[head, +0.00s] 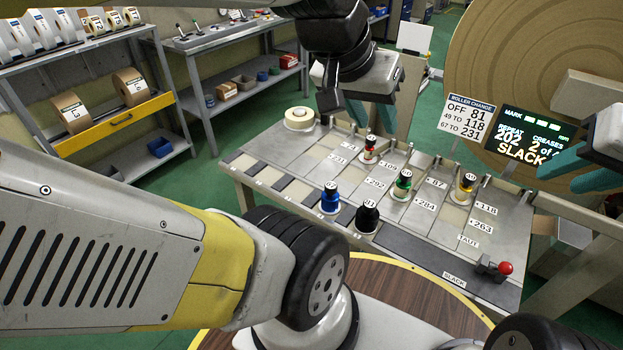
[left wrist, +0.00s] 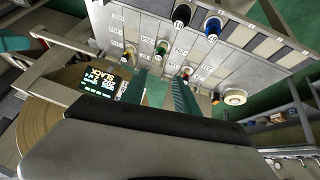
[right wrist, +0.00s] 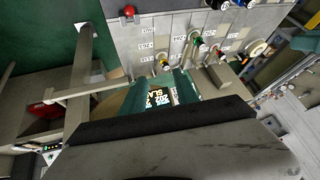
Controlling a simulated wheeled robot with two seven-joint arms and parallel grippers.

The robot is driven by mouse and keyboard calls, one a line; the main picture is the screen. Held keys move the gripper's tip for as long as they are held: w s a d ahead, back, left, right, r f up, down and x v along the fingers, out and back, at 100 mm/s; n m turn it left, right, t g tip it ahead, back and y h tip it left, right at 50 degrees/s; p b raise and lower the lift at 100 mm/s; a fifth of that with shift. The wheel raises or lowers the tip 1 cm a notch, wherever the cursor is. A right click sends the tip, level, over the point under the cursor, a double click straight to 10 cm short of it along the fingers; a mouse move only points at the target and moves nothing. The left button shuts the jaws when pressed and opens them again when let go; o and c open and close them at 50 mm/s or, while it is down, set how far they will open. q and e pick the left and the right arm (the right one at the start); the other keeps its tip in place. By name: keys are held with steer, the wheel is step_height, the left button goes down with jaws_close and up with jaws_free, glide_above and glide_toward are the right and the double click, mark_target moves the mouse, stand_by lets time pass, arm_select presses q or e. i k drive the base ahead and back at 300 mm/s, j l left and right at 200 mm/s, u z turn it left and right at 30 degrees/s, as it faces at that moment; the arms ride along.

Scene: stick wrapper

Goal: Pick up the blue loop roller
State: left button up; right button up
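The blue loop roller (head: 331,199) stands upright on the front left part of the grey panel table (head: 320,150), beside a black roller. It also shows near the top of the left wrist view (left wrist: 213,27), and a part of it seems to show at the top edge of the right wrist view. My left gripper (head: 372,114) is open and empty above the table's back edge, behind the blue roller and apart from it. My right gripper (head: 575,168) is open and empty at the far right, well away from the blue roller.
A black roller (head: 367,218), green roller (head: 403,184), red roller (head: 370,149) and yellow roller (head: 465,187) stand nearby. A white tape roll (head: 299,119) lies at the back left. A red-knobbed lever (head: 505,268) sits front right. The screen (head: 531,138) reads SLACK.

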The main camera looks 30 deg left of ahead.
mark_target(330, 205)
steer(key=u, duration=1.05)
steer(key=k+l, duration=0.15)
steer(key=l, duration=0.15)
steer(key=k+l, duration=0.1)
steer(key=l, duration=0.15)
steer(key=k+l, duration=0.15)
steer(key=l, duration=0.15)
